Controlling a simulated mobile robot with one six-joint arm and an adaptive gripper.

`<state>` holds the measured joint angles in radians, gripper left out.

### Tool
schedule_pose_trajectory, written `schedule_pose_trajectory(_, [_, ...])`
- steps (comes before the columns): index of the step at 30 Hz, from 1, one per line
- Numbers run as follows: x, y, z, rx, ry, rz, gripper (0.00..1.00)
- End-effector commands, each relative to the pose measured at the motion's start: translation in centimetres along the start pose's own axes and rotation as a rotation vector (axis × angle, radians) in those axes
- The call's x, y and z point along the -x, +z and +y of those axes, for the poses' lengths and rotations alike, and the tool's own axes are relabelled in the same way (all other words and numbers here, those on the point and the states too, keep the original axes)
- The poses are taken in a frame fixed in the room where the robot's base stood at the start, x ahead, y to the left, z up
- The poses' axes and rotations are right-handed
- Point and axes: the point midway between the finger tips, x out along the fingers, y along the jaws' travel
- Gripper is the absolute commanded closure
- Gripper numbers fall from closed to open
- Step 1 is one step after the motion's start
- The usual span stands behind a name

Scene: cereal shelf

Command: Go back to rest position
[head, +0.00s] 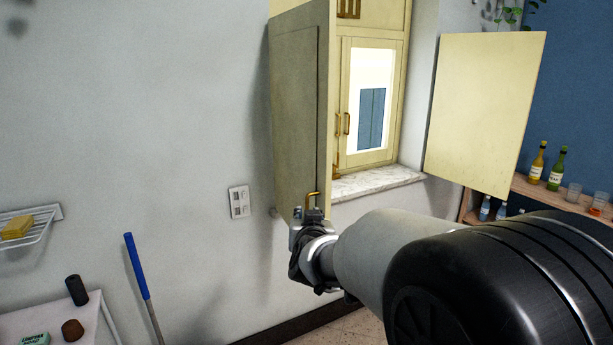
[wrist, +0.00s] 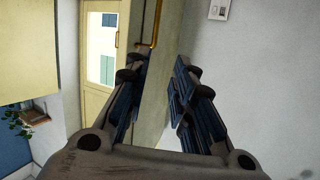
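My gripper (head: 312,216) is at the lower end of the left open cream shutter panel (head: 296,110), close to its brass handle (head: 312,194). In the wrist view, the two dark fingers of my gripper (wrist: 160,78) are spread apart. The panel's edge (wrist: 153,95) shows between them, and the handle (wrist: 155,28) is just beyond the fingertips. I cannot tell whether the fingers touch the panel. Nothing is clearly held. My arm reaches in from the lower right of the head view.
The right shutter panel (head: 485,112) stands open beside the window (head: 372,105) and its marble sill (head: 375,182). A shelf with bottles (head: 537,162) is at the right. A blue-handled pole (head: 136,266), a white table (head: 50,325) and a wire rack (head: 35,228) are at the left.

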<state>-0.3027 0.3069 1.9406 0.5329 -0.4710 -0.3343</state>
Motion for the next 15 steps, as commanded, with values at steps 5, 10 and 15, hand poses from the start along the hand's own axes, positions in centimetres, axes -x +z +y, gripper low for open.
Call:
schedule_pose_trajectory(5, [8.7, 0.7, 2.2, 0.003, -0.082, -0.197, 0.77])
schedule_pose_trajectory(10, [18.2, 4.4, 5.0, 0.021, -0.098, -0.412, 0.77])
schedule_pose_trajectory(15, [28.3, 10.0, 8.6, 0.039, -0.047, -0.633, 0.77])
